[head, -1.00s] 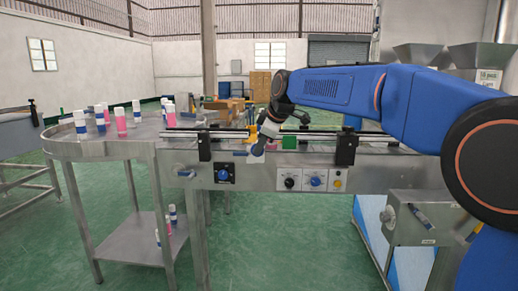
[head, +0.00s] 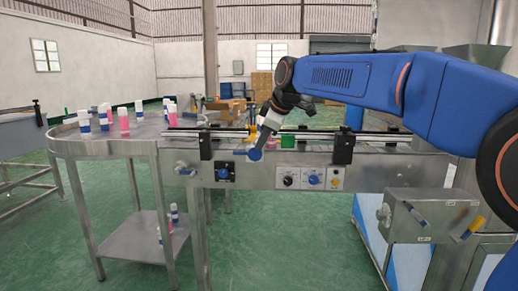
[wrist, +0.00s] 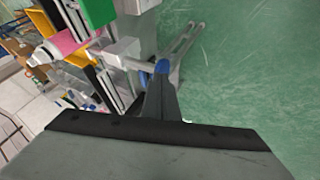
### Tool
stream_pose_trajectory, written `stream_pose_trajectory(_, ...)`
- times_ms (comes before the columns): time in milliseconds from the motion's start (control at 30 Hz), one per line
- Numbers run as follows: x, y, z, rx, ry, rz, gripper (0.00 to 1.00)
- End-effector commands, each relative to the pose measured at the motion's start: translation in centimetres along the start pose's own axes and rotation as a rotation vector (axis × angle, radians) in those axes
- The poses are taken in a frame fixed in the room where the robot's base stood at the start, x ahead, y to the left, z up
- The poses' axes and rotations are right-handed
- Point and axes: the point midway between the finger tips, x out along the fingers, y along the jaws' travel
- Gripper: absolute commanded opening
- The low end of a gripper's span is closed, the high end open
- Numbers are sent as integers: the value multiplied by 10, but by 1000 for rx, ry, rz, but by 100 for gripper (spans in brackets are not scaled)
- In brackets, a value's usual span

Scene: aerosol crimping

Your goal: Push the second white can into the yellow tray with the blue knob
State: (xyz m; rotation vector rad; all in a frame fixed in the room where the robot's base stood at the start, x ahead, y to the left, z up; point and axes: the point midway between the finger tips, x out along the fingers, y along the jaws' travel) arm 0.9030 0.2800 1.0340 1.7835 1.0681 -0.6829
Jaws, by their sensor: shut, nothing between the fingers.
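The blue knob (wrist: 162,66) sits on the end of a grey rod at the front of the line. It also shows in the head view (head: 255,154), just below my gripper. My gripper (wrist: 161,88) is shut and empty, with its fingertips at the knob; whether they touch it I cannot tell. A pink-bodied can with a white end (wrist: 62,45) lies beyond the pusher in the wrist view. The yellow tray (wrist: 43,22) is beside it, partly cut off. In the head view a yellow part (head: 253,130) shows behind my gripper. Which can is the second is unclear.
A green block (head: 288,141) stands right of my gripper on the conveyor. Rails and black brackets (head: 343,149) flank it. A round table (head: 90,148) with several cans is at left. Control knobs (head: 313,180) are on the front panel. Green floor is open in front.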

Motion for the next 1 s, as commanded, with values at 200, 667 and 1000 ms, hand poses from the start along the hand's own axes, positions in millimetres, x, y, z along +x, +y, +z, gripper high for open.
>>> stream_pose_trajectory(200, -38, 0, 0, 0, 2, 1, 0)
stream_pose_trajectory(667, -58, -1, 0, 0, 0, -2, 0)
stream_pose_trajectory(1000, -58, -1, 0, 0, 0, -2, 0)
